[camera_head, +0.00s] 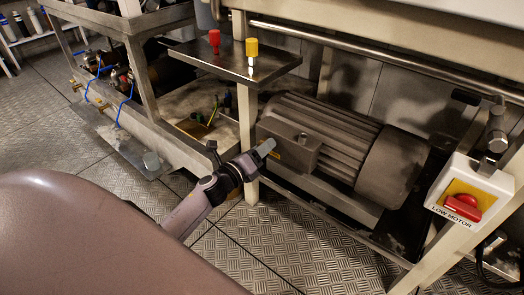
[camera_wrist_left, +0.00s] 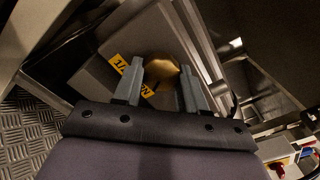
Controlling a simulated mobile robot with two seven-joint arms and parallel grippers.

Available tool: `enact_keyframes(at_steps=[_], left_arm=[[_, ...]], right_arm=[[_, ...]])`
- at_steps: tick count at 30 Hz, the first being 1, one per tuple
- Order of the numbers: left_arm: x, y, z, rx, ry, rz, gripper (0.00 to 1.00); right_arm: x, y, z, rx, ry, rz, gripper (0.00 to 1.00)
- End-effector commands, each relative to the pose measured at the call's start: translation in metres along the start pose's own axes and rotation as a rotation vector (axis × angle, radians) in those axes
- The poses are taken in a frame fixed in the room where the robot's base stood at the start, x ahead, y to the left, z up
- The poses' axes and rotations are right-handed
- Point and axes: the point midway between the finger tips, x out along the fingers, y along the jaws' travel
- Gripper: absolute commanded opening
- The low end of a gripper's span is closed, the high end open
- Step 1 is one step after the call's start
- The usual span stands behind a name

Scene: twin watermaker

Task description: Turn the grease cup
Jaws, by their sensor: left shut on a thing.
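The grease cup (camera_wrist_left: 161,70) appears as a round brass dome in the left wrist view, between the two grey fingers of my left gripper (camera_wrist_left: 160,82). The fingers are shut on it, one on each side. In the head view my left gripper (camera_head: 264,148) reaches up from below to the left end of the grey motor (camera_head: 322,140), beside its terminal box. The cup cannot be made out there, where the fingers are in the way. My right gripper is not in view.
A dark shelf (camera_head: 205,62) above the motor carries a red piece (camera_head: 214,42) and a yellow piece (camera_head: 252,50). A pale frame post (camera_head: 247,125) stands close to my gripper. A LOW MOTOR switch box (camera_head: 468,192) is at right. The checkered floor (camera_head: 235,240) is open in front.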

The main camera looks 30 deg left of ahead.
Motion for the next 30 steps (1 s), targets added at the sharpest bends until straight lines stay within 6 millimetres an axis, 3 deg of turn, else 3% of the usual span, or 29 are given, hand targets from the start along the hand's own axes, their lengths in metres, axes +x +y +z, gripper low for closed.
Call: enact_keyframes(at_steps=[15, 30], left_arm=[[0.0026, -0.0037, -0.0021, 0.407, 0.001, -0.013, 0.11], [0.0025, -0.0026, -0.0024, 0.536, 0.002, -0.012, 0.11]], right_arm=[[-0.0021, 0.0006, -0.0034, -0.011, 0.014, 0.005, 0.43], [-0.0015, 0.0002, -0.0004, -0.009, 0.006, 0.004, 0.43]])
